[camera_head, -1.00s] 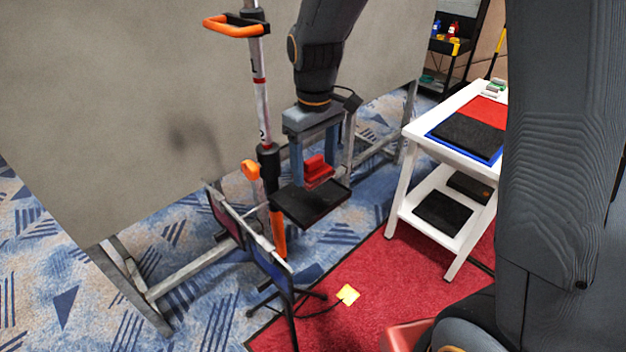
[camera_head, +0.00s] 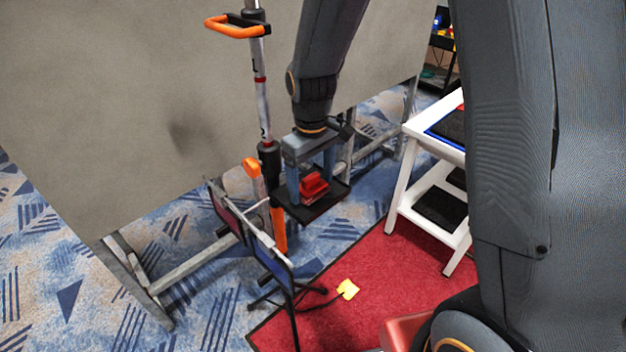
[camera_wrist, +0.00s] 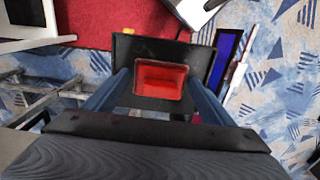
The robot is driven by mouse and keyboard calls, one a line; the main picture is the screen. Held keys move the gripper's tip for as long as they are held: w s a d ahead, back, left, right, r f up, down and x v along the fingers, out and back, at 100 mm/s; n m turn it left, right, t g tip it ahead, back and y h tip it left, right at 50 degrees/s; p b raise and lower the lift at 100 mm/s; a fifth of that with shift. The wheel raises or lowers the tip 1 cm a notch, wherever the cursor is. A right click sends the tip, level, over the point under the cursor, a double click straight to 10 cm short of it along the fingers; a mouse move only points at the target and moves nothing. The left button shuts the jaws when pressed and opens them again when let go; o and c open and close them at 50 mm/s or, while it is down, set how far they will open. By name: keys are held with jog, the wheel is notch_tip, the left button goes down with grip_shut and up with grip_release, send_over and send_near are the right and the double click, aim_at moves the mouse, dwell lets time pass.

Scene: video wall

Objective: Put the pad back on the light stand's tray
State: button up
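The red pad (camera_head: 314,186) is between the two fingers of my gripper (camera_head: 310,178), low over the black tray (camera_head: 327,205). In the wrist view the pad (camera_wrist: 160,80) lies inside the tray's outline (camera_wrist: 122,45), with a finger close along each side. The gripper seems shut on it. I cannot tell whether the pad's underside touches the tray. The tray is beside the light stand (camera_head: 262,95), a grey pole with orange handles.
Folding dark-red and blue panels (camera_head: 272,262) on a black stand are just left of the tray, with a white bar (camera_head: 265,232) across them. A white table (camera_head: 400,185) is at right. A yellow tag (camera_head: 347,289) lies on the red carpet (camera_head: 375,275). A large grey panel (camera_head: 120,110) stands behind.

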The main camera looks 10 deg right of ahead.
aim_at(311, 177)
jog(key=shift+o, duration=0.4)
jog(key=shift+r, duration=0.65)
notch_tip(311, 177, up, 10)
jog(key=b, duration=0.3)
jog(key=s+d+f+m+t, duration=0.1)
jog(key=s+d+f+m, duration=0.5)
jog(key=s+d+f, duration=0.2)
jog(key=s+d, duration=0.2)
jog(key=s, duration=0.2)
jog(key=shift+m, duration=0.4)
dwell(0.8)
